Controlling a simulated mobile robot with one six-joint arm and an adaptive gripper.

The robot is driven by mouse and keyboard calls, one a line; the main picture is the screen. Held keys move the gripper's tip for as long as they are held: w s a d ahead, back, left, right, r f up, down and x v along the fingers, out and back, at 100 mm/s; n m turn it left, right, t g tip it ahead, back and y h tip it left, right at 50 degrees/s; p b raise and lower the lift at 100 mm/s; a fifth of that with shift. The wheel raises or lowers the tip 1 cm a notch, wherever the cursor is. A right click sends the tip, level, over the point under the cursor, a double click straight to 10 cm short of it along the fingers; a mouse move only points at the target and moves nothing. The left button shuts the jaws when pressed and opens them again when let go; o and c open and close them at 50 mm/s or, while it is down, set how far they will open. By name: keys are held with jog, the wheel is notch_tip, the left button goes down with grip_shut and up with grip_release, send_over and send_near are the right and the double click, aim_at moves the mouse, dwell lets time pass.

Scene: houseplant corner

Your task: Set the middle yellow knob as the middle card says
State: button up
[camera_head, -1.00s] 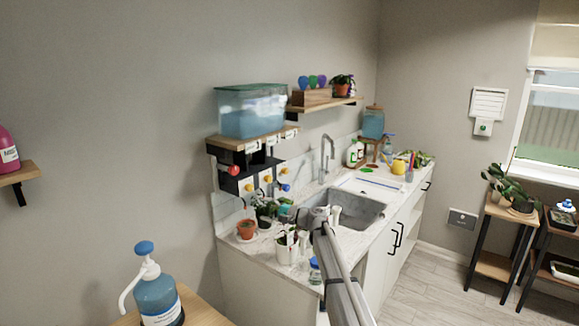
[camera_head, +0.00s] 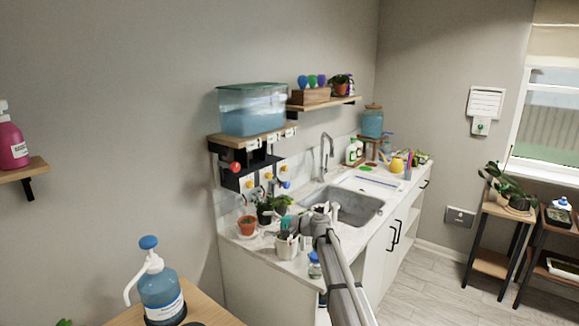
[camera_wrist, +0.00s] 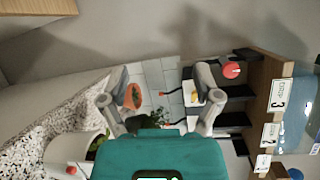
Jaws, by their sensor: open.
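Three yellow knobs sit in a row on white plates under the tank shelf; the middle yellow knob (camera_head: 266,177) is small in the head view. Number cards hang on the shelf edge above, the middle card (camera_head: 273,140) unreadable there. In the sideways wrist view, the middle card (camera_wrist: 268,133) appears to read 2, between cards reading 3 and 1. One yellow knob (camera_wrist: 194,97) shows beside the right finger; the middle one is not clearly visible there.
A red knob (camera_head: 235,168) and a blue knob (camera_head: 286,184) flank the yellow ones. A blue-water tank (camera_head: 252,108) stands above. Potted plants (camera_head: 247,225) and a white tool pot (camera_head: 287,246) crowd the counter below. A soap bottle (camera_head: 160,292) stands at front left.

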jog(key=s+d+f+n+g+h, duration=0.1)
jog(key=s+d+f+n+h, duration=0.1)
jog(key=s+d+f+h, duration=0.5)
jog(key=s+d+f+n+g+h, duration=0.15)
jog(key=s+f, duration=0.25)
jog(key=s, duration=0.7)
jog(key=s+d+f+n+g+h, duration=0.1)
jog(key=s+d+f+h, duration=0.2)
jog(key=s+d, duration=0.5)
jog(key=s+d+f+g+h, duration=0.1)
jog(key=s+d+f+h, duration=0.1)
jog(key=s+d+h, duration=0.3)
jog(key=s+d, duration=0.3)
jog(key=s, duration=0.3)
jog(key=shift+f+n, duration=0.35)
jog(key=shift+f, duration=0.05)
